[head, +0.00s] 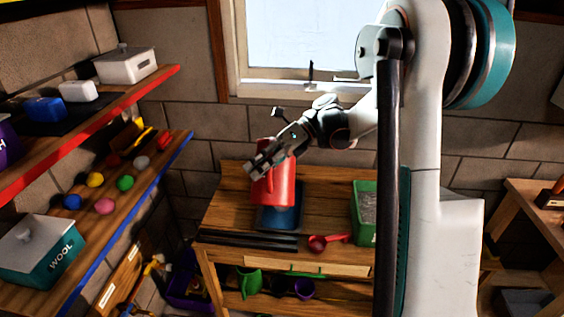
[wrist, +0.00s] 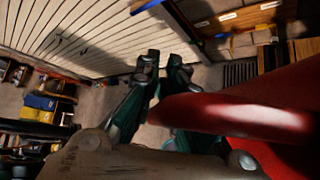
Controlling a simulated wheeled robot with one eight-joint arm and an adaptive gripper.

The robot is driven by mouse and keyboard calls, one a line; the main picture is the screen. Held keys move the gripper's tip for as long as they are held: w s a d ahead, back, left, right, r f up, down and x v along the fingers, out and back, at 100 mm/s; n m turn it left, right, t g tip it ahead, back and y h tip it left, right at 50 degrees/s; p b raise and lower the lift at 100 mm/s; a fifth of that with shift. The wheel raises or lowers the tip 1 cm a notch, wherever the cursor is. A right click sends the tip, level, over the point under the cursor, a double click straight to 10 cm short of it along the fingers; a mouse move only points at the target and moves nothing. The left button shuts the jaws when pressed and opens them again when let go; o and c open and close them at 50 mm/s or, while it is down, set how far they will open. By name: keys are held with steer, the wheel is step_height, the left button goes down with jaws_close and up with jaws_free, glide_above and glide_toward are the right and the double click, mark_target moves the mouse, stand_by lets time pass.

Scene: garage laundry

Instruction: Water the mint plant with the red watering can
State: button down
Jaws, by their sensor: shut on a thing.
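The red watering can (head: 273,188) is in my gripper (head: 262,163), above or in front of a blue item (head: 279,218) on the wooden workbench; whether they touch I cannot tell. My gripper is shut on the can near its top. In the wrist view the can's red surface (wrist: 238,116) fills the right side, beside my gripper's fingers (wrist: 162,75). The spout is hard to make out. I cannot make out a mint plant in either view.
A green bin (head: 360,228) with grey contents, a red scoop (head: 318,244) and dark bars (head: 248,241) lie on the workbench (head: 325,195). Shelves with small balls, boxes and a wool box (head: 38,249) stand on the left. A window is behind.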

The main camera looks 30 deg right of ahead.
steer(key=shift+w+d+r+y+p, duration=0.2)
steer(key=shift+w+r, duration=0.1)
steer(key=shift+r, duration=0.35)
steer(key=shift+w+d+r+y+p, duration=0.15)
steer(key=shift+w+r, duration=0.1)
steer(key=shift+r, duration=0.4)
stand_by(6.7)
